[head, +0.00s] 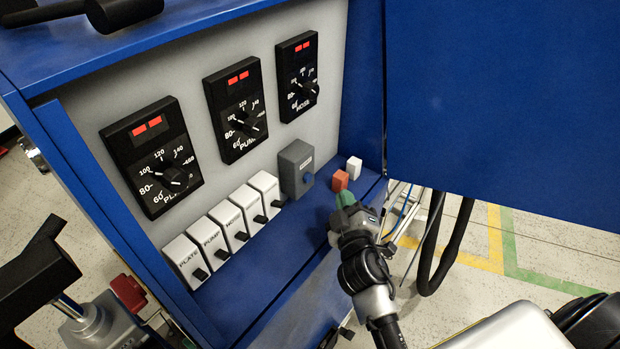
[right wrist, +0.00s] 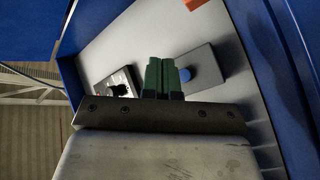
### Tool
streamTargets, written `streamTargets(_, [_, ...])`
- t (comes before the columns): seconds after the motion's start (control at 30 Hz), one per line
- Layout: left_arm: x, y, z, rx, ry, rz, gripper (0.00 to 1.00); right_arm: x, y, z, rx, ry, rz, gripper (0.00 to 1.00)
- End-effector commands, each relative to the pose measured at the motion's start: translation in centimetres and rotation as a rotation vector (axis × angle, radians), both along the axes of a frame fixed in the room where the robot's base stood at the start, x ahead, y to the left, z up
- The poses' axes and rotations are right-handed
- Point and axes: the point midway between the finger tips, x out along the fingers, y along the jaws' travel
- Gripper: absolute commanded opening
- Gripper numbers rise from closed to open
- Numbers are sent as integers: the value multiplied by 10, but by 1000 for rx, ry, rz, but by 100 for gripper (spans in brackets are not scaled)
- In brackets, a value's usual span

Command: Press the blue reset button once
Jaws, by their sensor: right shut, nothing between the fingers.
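The blue reset button (head: 309,180) sits on the front of a grey box (head: 296,168) at the right end of the panel's switch row. My right gripper (head: 345,199) is shut and empty, with green fingertips. In the head view it is to the right of and below the button, over the shelf edge, near a small orange-red block. In the right wrist view, the shut fingers (right wrist: 161,75) show just left of the blue button (right wrist: 186,75) on its grey box (right wrist: 206,67). I cannot tell the exact gap, but no contact shows.
An orange-red block (head: 340,181) and a white block (head: 354,168) stand on the blue shelf (head: 274,245) right of the grey box. Several white switches (head: 228,222) line the shelf to its left. Three black dials (head: 235,108) are above. A blue door (head: 500,105) fills the upper right.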

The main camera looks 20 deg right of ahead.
Motion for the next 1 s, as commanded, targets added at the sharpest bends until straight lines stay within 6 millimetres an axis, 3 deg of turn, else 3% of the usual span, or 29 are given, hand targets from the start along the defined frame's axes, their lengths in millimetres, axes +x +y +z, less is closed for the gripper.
streamTargets(0.2, [0,0,-6,0,0,0,38,27,16,-1,2,-2,0,0])
streamTargets(0.4, [0,0,-10,0,0,0,38,42,25,-1,2,-2,0,0])
streamTargets(1.0, [0,2,-11,2,0,0,38,46,27,0,0,0,0,0])
